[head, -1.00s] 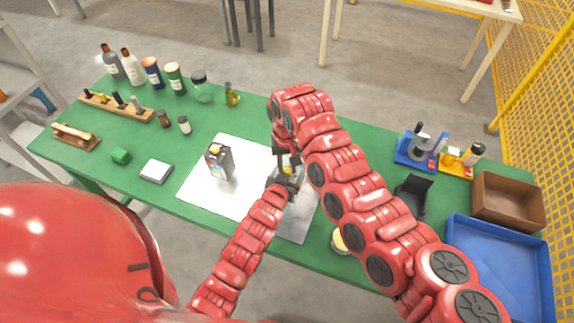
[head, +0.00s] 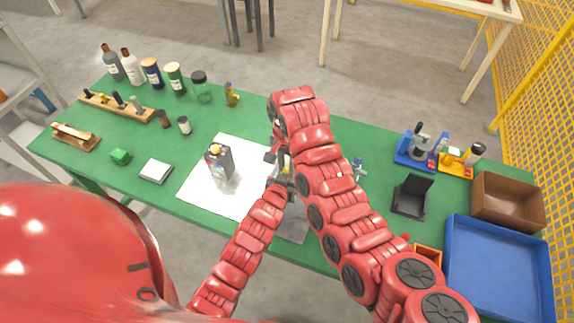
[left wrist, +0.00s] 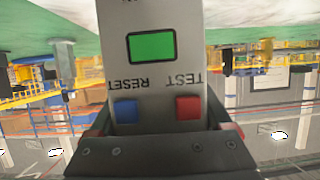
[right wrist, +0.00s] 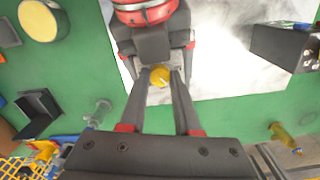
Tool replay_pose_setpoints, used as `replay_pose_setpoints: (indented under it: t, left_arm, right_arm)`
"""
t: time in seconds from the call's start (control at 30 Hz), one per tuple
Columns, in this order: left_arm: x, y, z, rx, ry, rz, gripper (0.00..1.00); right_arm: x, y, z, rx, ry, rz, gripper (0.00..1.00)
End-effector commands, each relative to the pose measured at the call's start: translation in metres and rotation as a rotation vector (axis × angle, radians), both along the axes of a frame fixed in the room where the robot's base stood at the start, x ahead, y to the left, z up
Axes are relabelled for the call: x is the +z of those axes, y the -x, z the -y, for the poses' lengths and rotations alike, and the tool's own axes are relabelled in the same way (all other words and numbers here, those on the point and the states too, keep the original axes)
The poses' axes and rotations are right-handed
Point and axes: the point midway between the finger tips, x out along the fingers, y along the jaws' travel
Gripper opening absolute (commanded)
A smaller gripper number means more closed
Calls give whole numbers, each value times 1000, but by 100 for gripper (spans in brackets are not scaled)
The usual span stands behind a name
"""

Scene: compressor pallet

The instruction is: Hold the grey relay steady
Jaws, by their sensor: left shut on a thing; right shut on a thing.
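The grey relay (left wrist: 150,60) fills the middle of the left wrist view, with a green screen and blue and red buttons, its lettering upside down. My left gripper (left wrist: 152,135) is shut on it. In the head view, my left gripper (head: 282,186) is over the white sheet, and the relay is mostly hidden by my grippers. My right gripper (right wrist: 160,78) comes in from above, its fingers shut on a yellow knob (right wrist: 160,76) on top of the held relay. My right gripper (head: 281,165) is partly hidden by its own arm in the head view.
A dark box with a yellow top (head: 219,163) stands on the white sheet (head: 205,195), left of my grippers. Bottles (head: 152,73) and a wooden rack (head: 117,106) are at the back left. A blue tray (head: 500,265), brown box (head: 508,200) and black holder (head: 411,196) are at the right.

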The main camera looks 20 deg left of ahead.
Motion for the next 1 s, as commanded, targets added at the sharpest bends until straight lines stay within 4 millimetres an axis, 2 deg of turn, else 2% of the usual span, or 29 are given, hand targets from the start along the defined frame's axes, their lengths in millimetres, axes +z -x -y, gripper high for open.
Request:
replay_pose_setpoints:
  t: [0.43,1.0]
  left_arm:
    - [-1,1,0,1,0,-3,2]
    - [-1,1,0,0,0,-3,2]
  right_arm:
    - [0,-1,0,-289,0,2,0]
    - [0,0,0,-360,-1,1,0]
